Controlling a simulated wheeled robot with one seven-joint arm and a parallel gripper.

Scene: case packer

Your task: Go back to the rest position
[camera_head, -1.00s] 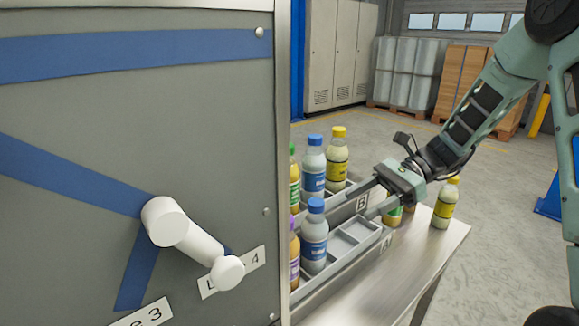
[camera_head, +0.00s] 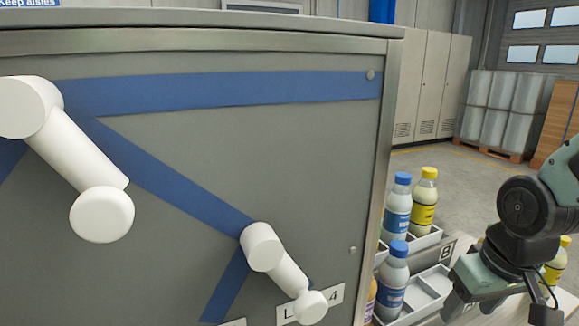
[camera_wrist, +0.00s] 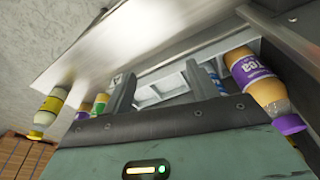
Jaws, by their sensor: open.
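My gripper (camera_wrist: 158,74) is open in the wrist view, with its two fingers apart and nothing seen held between them. In the head view my wrist and gripper body are at the lower right, over the trays; the fingertips are not clear there. Behind it are the tray marked B (camera_head: 446,250) and a nearer tray (camera_head: 431,290). Blue-capped bottles (camera_head: 397,207) (camera_head: 392,281) and a yellow-capped bottle (camera_head: 424,200) stand upright in them. The wrist view also shows a purple-capped tea bottle (camera_wrist: 257,80) close to the right finger.
A large grey cabinet panel (camera_head: 180,200) with blue stripes and white handles (camera_head: 275,262) fills the left and middle of the head view. A yellow-labelled bottle (camera_head: 556,262) stands beyond my wrist at right. Lockers (camera_head: 432,85) and wrapped pallets (camera_head: 490,110) are farther back.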

